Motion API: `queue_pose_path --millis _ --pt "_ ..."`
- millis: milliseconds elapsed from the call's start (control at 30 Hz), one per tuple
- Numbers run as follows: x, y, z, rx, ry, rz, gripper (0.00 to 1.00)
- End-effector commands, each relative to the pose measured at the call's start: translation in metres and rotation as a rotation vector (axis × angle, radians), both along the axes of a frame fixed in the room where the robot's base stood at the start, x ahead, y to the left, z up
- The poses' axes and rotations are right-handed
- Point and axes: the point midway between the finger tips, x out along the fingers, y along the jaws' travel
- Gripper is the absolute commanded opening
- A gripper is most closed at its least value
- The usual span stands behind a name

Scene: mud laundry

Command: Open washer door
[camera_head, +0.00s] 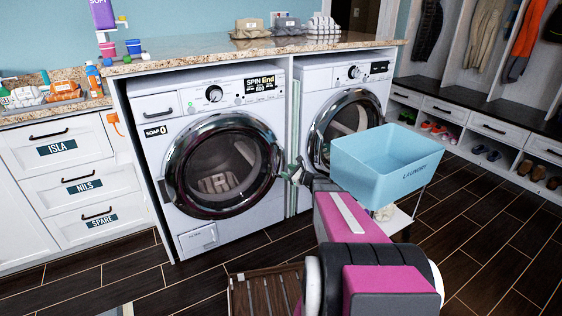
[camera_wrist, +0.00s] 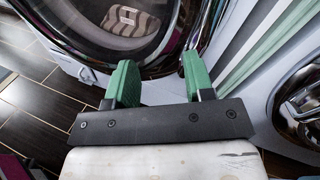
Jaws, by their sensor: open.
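The washer (camera_head: 217,221) is a white front loader under the counter, labelled "SPIN End" and "SOAP". Its round door (camera_head: 223,165) has a dark chrome rim and appears shut, with striped laundry showing through the glass. In the wrist view the washer door rim (camera_wrist: 160,62) curves just beyond the fingers. My gripper (camera_head: 292,172) is at the right side of the door rim. In the wrist view my gripper (camera_wrist: 160,80) is open, with its two green fingers apart and nothing clearly held between them. I cannot tell whether a finger touches the rim.
A second machine (camera_head: 345,115) with a round door stands close on the right. A blue laundry basket (camera_head: 385,165) stands in front of it, right of my arm. A wooden slatted thing (camera_head: 262,292) lies low in front. Drawers (camera_head: 65,150) line the left. Dark floor is open at right.

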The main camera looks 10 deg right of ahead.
Motion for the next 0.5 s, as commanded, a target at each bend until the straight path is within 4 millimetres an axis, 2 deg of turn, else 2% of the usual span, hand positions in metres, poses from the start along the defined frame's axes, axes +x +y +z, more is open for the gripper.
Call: queue_pose_path --millis 33,100,200,333,500 --pt "0.01 -0.014 -0.003 0.065 0.009 -0.044 0.48" --pt "0.017 -0.027 -0.003 0.144 0.018 -0.093 0.48" --pt "0.023 -0.039 -0.003 0.211 0.026 -0.135 0.48" --pt "0.026 -0.042 -0.002 0.238 0.028 -0.15 0.48" --pt "0.037 -0.035 -0.003 0.237 0.027 -0.146 0.48"
